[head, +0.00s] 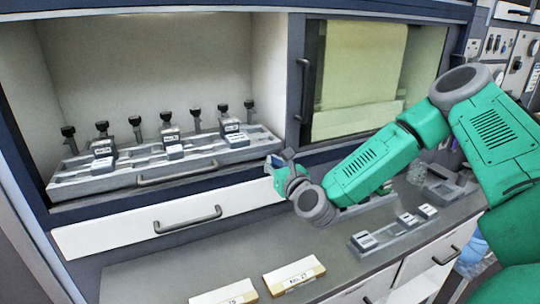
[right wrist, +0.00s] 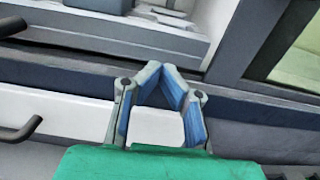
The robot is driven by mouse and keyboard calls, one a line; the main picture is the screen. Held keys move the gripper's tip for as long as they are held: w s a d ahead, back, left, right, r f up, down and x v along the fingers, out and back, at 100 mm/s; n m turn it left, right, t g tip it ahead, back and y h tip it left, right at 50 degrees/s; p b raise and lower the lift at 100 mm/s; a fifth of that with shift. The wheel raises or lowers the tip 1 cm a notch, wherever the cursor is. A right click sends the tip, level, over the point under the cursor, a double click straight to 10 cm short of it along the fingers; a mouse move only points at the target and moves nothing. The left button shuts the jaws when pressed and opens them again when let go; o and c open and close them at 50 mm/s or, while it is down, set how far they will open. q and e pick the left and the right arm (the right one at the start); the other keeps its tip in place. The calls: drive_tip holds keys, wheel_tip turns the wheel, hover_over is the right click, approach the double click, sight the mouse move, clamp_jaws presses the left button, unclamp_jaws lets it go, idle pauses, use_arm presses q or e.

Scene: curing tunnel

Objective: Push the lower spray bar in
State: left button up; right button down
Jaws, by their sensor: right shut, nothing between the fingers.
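A white drawer-like front (head: 120,236) with a grey bar handle (head: 188,220) runs below the open bay. A grey rack (head: 75,188) with its own handle (head: 178,174) lies above it in the bay. I cannot tell for sure which part is the lower spray bar. My right gripper (head: 280,160) is shut and empty, near the right end of the white front. In the right wrist view its fingertips (right wrist: 166,70) meet before the white front (right wrist: 60,112) and the dark ledge; contact cannot be told. My left gripper is not in view.
The rack carries several black-knobbed posts and small blocks. A framed window (head: 365,75) with a vertical handle (head: 303,90) stands right of the bay. The grey counter (head: 225,260) below holds two labelled blocks (head: 294,276) and a small rack (head: 392,236). Its middle is clear.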

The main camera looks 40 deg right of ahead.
drive_tip(key=shift+w+d+f, duration=0.2)
drive_tip(key=shift+w+d, duration=0.5)
drive_tip(key=shift+w, duration=0.4)
drive_tip(key=b+x, duration=0.6)
drive_tip(key=shift+w+a+f, duration=0.1)
drive_tip(key=shift+w+f, duration=0.1)
drive_tip(key=shift+w, duration=0.1)
drive_tip(key=shift+w+r, duration=0.15)
drive_tip(key=shift+w, duration=0.05)
drive_tip(key=shift+r, duration=0.35)
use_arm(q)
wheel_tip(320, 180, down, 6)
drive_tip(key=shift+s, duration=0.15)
use_arm(e)
drive_tip(key=shift+w, duration=0.1)
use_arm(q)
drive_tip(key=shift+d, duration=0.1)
use_arm(e)
drive_tip(key=shift+d, duration=0.25)
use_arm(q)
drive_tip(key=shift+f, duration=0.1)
